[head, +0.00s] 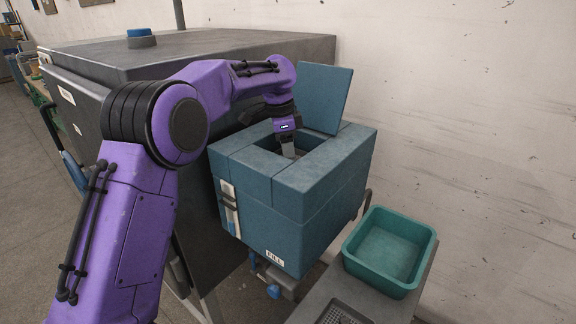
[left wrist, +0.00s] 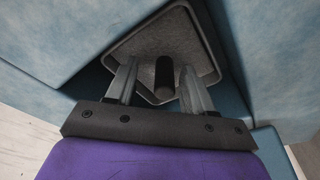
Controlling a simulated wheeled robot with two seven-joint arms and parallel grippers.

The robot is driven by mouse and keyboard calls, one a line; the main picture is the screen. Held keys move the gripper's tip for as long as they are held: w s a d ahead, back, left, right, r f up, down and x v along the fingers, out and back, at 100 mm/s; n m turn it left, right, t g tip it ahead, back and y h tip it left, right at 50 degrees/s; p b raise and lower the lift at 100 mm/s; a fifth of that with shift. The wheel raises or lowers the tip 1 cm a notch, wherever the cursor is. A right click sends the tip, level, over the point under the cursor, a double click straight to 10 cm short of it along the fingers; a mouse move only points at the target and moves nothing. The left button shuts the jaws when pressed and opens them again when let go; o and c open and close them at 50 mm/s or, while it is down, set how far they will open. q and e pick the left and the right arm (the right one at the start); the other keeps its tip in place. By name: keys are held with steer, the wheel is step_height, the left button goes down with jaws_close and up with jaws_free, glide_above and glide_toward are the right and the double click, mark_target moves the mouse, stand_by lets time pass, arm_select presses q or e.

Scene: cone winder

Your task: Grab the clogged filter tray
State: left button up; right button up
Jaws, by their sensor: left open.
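The filter tray (left wrist: 190,42) shows in the left wrist view as a grey, fuzzy-looking panel with a pale rim, down inside the blue box (head: 325,210). A dark upright handle (left wrist: 164,76) stands at its middle. My left gripper (left wrist: 160,74) reaches down through the box's open top. Its two fingers are apart, one on each side of the handle, with nothing clearly gripped. In the head view the left gripper (head: 289,149) is partly inside the opening, and the tray is mostly hidden by the box walls. My right gripper is not in view.
The box's lid (head: 323,98) stands raised at the back of the opening. An empty teal bin (head: 373,277) sits to the right on a grey stand with a perforated plate (head: 341,313). A large dark cabinet (head: 215,52) is behind, and a wall closes the right side.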

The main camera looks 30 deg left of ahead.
arm_select(q)
steer(key=shift+w+d+f, duration=0.15)
steer(key=shift+w+f, duration=0.85)
steer(key=shift+f, duration=0.2)
steer(key=shift+s+r, duration=0.25)
steer(key=shift+s, duration=0.2)
steer(key=shift+c, duration=0.3)
steer(key=shift+s+r, duration=0.15)
steer(key=shift+s, duration=0.1)
steer(key=c, duration=0.5)
jaws_close()
steer(key=shift+w, duration=0.2)
